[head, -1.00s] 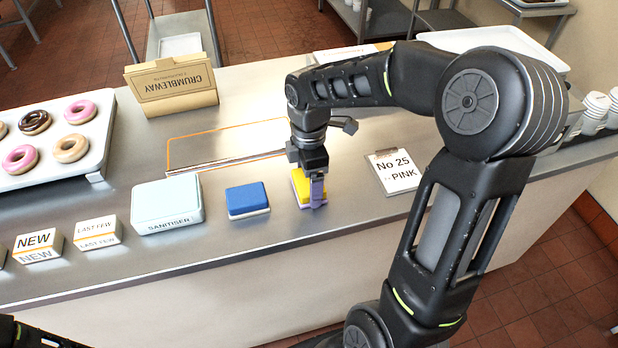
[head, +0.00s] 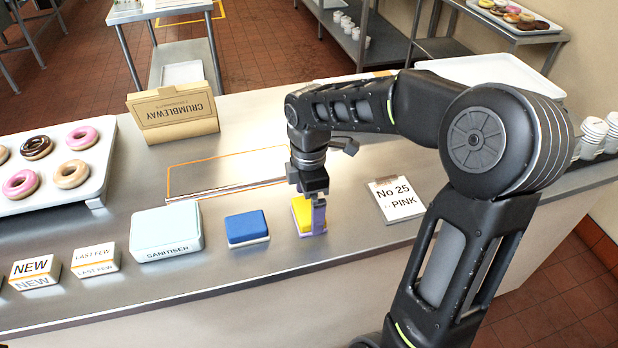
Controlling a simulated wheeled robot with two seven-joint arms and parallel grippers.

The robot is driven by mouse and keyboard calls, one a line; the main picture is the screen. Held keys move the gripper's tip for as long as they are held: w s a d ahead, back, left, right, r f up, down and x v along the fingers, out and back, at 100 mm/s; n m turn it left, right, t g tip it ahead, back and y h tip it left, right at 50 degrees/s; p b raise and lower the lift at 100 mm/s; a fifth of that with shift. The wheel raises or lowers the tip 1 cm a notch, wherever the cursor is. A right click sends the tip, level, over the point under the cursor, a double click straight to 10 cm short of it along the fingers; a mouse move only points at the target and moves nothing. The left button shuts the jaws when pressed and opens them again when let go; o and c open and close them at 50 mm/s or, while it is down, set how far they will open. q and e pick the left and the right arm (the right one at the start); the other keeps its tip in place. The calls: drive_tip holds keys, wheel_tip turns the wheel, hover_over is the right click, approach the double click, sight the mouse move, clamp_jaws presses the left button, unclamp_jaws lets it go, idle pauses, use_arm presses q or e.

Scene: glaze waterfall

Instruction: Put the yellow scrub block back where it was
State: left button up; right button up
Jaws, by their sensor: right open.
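The yellow scrub block (head: 301,213) lies on the steel counter, to the right of the blue scrub block (head: 247,229). It has a yellow top and a purple lower part. My right gripper (head: 315,216) points down at the yellow block. It is open, with a finger in front of the block's right side, hiding part of it. I cannot tell whether the fingers touch the block. My left gripper is out of view.
A sanitiser box (head: 166,231) stands left of the blue block. A No 25 Pink clipboard (head: 397,199) lies to the right. An orange-outlined area (head: 225,172) lies behind, near the Crumbleway box (head: 173,112). A doughnut tray (head: 102,178) is at far left.

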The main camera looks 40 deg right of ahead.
sight(309, 208)
wheel_tip(309, 208, up, 10)
drive_tip(key=shift+b, duration=0.3)
idle(0.6)
